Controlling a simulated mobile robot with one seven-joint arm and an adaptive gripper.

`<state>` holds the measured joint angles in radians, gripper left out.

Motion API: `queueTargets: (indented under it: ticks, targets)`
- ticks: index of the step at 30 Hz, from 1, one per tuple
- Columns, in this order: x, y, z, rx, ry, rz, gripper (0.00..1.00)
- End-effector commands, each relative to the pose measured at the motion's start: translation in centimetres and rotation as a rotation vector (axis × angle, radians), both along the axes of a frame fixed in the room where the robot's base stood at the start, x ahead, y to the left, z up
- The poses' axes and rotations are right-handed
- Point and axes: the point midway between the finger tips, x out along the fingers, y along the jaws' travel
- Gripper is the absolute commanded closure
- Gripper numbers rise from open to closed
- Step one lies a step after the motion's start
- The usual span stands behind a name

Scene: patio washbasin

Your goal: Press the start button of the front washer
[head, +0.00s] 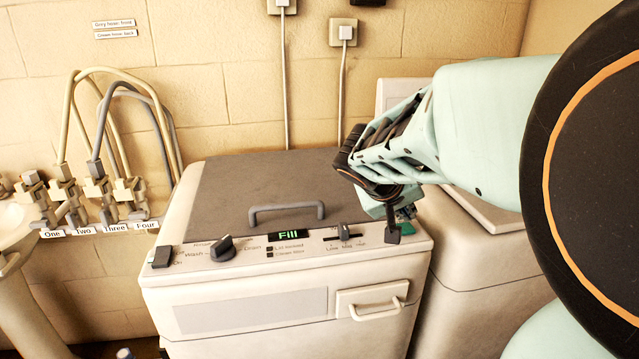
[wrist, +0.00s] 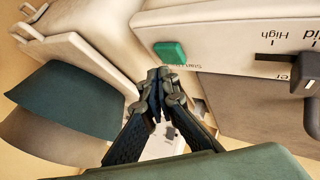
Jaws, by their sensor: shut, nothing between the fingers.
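The front washer (head: 250,310) has a grey lid and a top control panel with a lit display (head: 289,235) reading "Fill". Its green start button (wrist: 170,52) shows clearly in the wrist view, at the panel's end beside the slider. In the head view the button (head: 407,228) shows in part behind my fingers at the panel's right end. My gripper (head: 393,236) is shut and empty, fingers pointing down close to the button. In the wrist view my fingertips (wrist: 162,73) appear just below the button in the picture. I cannot tell whether they touch the panel.
The panel also holds a dark dial (head: 222,248), a slider (head: 345,232) and a rocker switch (head: 162,256). The lid handle (head: 287,211) stands up behind them. A second pale machine (head: 480,260) stands close on the right. Hoses (head: 110,130) and labelled taps are at left.

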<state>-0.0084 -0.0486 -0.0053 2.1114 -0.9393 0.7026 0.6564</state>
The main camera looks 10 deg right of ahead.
Motion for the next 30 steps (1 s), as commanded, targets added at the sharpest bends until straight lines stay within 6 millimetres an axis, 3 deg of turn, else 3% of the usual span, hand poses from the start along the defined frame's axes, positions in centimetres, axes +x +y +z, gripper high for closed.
queueTargets:
  ticks: [16, 26, 30]
  targets:
    - [0.0, 0.0, 4.9, 0.001, -0.001, -0.001, 1.0]
    - [0.0, 0.0, 5.0, 0.0, 0.0, 0.0, 1.0]
    - [0.6, 1.2, 4.7, 0.025, -0.012, 0.024, 1.0]
